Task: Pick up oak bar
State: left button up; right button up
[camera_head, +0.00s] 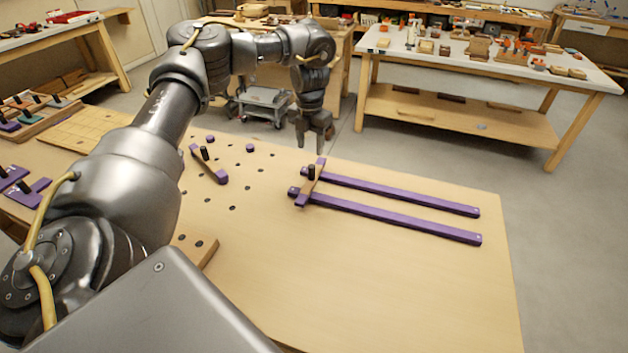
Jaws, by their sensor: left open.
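Two long purple bars, the farther (400,193) and the nearer (400,222), lie side by side on the bench. A short wood-coloured crosspiece (308,187) with purple ends and a black peg spans their left ends. A similar short piece (207,167) lies farther left among the holes. A wood-coloured block (205,250) with dark spots is partly hidden behind my arm. I cannot tell which piece is the oak bar. My left gripper (315,143) is open and empty, pointing down near the bench's far edge, above the crosspiece in the picture. My right gripper is out of view.
The pale bench top (380,290) is clear at front and right. Purple pieces with black knobs (20,190) lie at far left. A grey cart (265,103) and a cluttered white-topped table (480,60) stand beyond the bench.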

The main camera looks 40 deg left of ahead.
aim_at(312, 166)
pick_arm(q)
notch_tip(312, 166, down, 5)
jog(key=shift+a+r, duration=0.1)
jog(key=shift+f+p, duration=0.25)
jog(key=shift+p, duration=0.1)
jog(key=f, duration=0.2)
jog(key=f+p, duration=0.1)
jog(key=shift+w+f, duration=0.4)
jog(key=shift+f, duration=0.45)
grip_shut()
jog(key=shift+r, duration=0.1)
